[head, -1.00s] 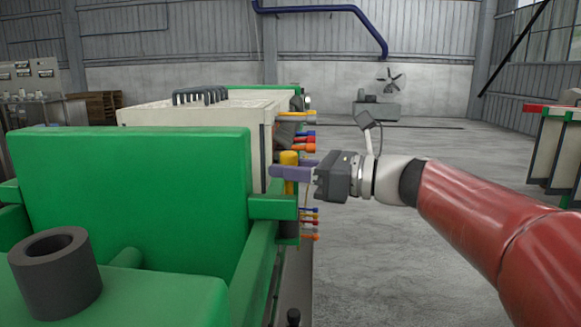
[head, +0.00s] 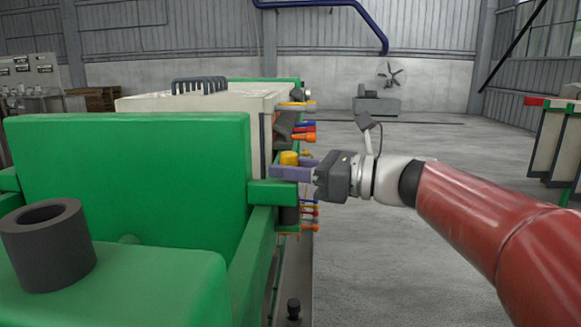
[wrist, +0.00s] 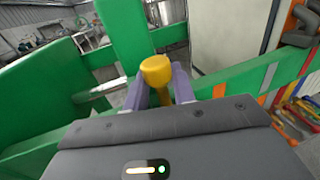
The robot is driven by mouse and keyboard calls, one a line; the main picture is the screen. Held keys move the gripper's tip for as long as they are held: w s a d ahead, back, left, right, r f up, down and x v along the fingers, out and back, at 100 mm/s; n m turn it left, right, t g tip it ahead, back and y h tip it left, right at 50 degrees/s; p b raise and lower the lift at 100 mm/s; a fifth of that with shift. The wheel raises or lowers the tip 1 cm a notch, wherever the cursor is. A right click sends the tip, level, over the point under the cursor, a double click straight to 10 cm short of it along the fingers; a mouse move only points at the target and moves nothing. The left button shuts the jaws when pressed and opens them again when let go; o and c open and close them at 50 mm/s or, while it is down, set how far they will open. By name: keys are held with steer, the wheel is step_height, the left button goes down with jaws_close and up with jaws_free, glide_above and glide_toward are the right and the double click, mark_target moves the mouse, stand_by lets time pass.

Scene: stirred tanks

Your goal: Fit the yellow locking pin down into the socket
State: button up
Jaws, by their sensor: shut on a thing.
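The yellow pin (head: 289,158) stands about upright beside the end of a green frame. It has a wide round head, which also shows in the wrist view (wrist: 156,71). My gripper (head: 292,168) is shut on the pin, with a purple finger on either side just below the head. In the wrist view the fingers (wrist: 160,88) flank the pin. The pin's lower end is hidden behind the near finger and a green block (head: 285,192). A dark cylindrical part (head: 289,215) shows below this block. I cannot tell whether it is the socket or whether the pin touches it.
A tall green plate (head: 125,180) and a dark hollow cylinder (head: 47,270) stand at the left. Orange and blue handles (head: 303,137) stick out beyond the pin. Open floor (head: 430,150) lies to the right.

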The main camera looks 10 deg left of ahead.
stand_by(0.3)
steer(key=shift+r+p, duration=1.5)
steer(key=shift+p, duration=0.2)
steer(key=shift+p, duration=0.45)
stand_by(0.7)
steer(key=shift+f+b, duration=1.05)
steer(key=shift+f, duration=0.6)
steer(key=o, duration=1.1)
steer(key=shift+c, duration=0.2)
steer(key=shift+f, duration=0.1)
steer(key=v, duration=0.8)
